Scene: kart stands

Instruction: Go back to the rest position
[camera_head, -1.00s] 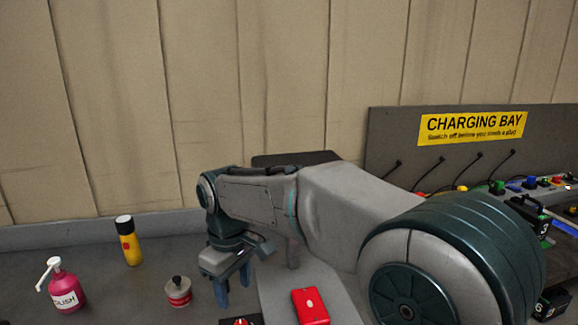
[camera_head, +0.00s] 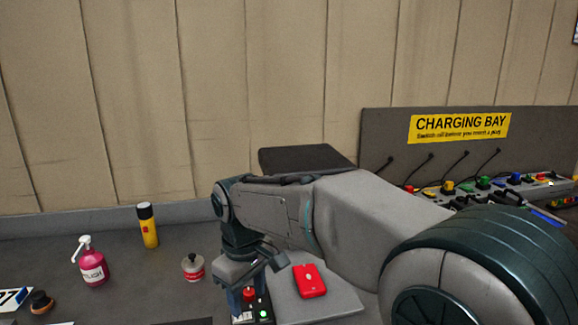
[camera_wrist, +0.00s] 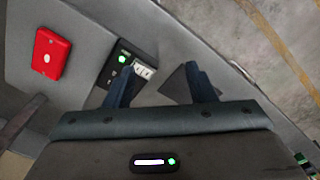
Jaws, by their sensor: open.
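My gripper (camera_head: 248,300) points down over the bench, its two blue fingers apart. In the wrist view my gripper (camera_wrist: 162,78) has nothing between its fingertips. A black device (camera_head: 264,312) with a lit green light lies just beyond and below the fingers; it also shows in the wrist view (camera_wrist: 112,72), beside the left finger. I cannot tell the exact height of the fingers above it. A red box (camera_head: 309,281) lies flat on a grey panel (camera_head: 340,301) to the right of my gripper, and shows at the left of the wrist view (camera_wrist: 50,54).
On the bench (camera_head: 140,285) to the left stand a pink polish bottle (camera_head: 92,268), a yellow can with black cap (camera_head: 149,230) and a red-and-white tin (camera_head: 193,267). The charging bay board (camera_head: 385,140), with cables and coloured plugs, stands at right. Concrete floor (camera_wrist: 270,40) shows in the wrist view.

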